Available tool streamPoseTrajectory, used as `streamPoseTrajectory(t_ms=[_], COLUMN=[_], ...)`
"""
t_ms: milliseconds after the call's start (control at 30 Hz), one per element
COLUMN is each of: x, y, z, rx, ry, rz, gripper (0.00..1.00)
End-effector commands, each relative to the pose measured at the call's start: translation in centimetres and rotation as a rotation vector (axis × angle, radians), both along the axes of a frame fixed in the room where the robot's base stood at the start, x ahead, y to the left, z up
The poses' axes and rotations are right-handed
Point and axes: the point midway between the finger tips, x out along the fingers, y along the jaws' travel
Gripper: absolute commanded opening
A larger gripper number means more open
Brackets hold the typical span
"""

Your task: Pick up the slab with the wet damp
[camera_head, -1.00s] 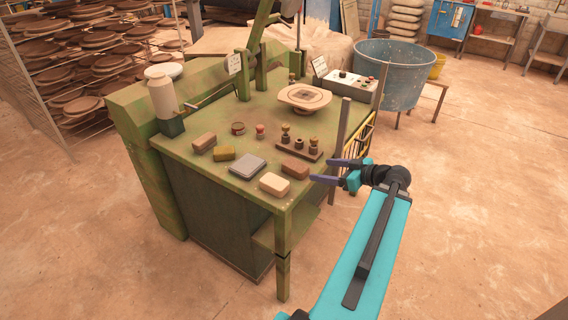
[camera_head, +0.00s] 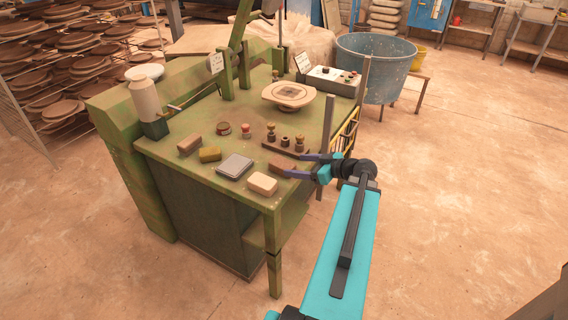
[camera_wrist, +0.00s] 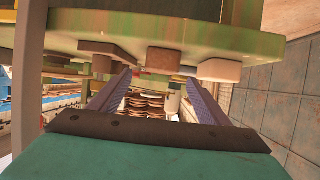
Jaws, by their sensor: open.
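Several small slabs lie on the green press table (camera_head: 240,128): a reddish-brown slab (camera_head: 281,163), a cream slab (camera_head: 262,184), a grey flat slab (camera_head: 235,166), an olive-yellow slab (camera_head: 210,155) and a brown slab (camera_head: 190,145). I cannot tell which one is damp. My gripper (camera_head: 296,166) is open and empty at the table's right edge, its fingertips by the right end of the reddish-brown slab. In the wrist view, which looks upside down, this slab (camera_wrist: 164,60) shows between the fingers, with the cream slab (camera_wrist: 219,70) to its right. Contact cannot be told.
A dark wooden rack with several knobbed weights (camera_head: 285,142) stands just behind the reddish-brown slab. A round plate on a stand (camera_head: 288,95) and a control box (camera_head: 333,80) are farther back.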

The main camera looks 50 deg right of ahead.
Motion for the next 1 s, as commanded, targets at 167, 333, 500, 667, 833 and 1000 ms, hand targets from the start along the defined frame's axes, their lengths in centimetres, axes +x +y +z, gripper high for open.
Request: streamPoseTrajectory(t_ms=[167,333,500,667,833,1000], x=[2.1,2.9,3.0,3.0,3.7,5.2], y=[0.3,0.4,0.5,0.5,0.6,0.9], z=[-0.8,-1.2,-1.3,-1.2,-1.4,-1.9], rx=[0.001,0.000,0.000,0.000,0.001,0.002], ry=[0.001,0.001,0.000,0.000,0.000,0.000], rz=[0.002,0.001,0.001,0.001,0.002,0.004], gripper=[0.70,0.70,0.70,0.70,0.70,0.70])
